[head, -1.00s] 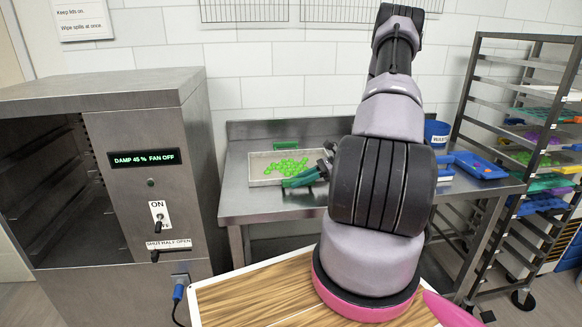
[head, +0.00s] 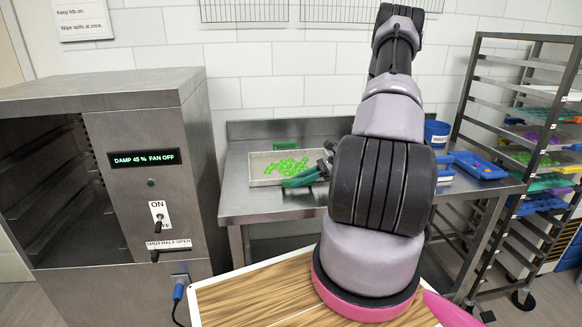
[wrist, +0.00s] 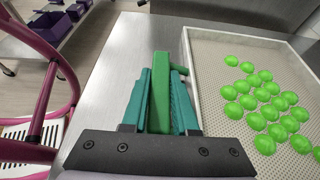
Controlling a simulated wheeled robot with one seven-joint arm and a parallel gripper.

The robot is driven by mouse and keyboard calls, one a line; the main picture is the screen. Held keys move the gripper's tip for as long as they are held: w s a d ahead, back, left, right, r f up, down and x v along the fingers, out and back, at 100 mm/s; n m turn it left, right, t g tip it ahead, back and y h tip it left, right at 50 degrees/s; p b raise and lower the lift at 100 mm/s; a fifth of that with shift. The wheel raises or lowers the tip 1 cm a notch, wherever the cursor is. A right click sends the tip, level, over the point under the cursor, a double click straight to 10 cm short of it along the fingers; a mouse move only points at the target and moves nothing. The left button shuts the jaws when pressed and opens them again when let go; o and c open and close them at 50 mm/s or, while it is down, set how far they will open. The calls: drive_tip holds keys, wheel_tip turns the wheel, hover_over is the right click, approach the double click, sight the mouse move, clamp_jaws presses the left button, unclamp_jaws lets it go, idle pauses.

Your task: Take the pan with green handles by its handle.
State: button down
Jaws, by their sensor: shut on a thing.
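The pan (head: 258,178) is a shallow light-coloured tray with green gummies (head: 286,166) in it. It rests on the steel table. One green handle (head: 286,143) stands at its far side, and another, the near handle (wrist: 160,85), is at its edge on my gripper's side. My gripper (head: 303,175) has teal fingers, one on each side of this near handle. In the wrist view, my gripper (wrist: 160,100) is shut on the handle, with the pan's rim (wrist: 190,70) just to the right. The handle's lower part is hidden by the gripper.
A steel cabinet (head: 150,205) with a display and switches stands at left. On the steel table (head: 245,208), a blue tray (head: 480,167) and a blue bin (head: 437,132) stand right of my arm. A tray rack (head: 470,100) is at far right. The table's left front is bare.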

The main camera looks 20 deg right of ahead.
wheel_tip(320, 180, up, 10)
idle(0.7)
idle(1.7)
idle(0.3)
idle(1.3)
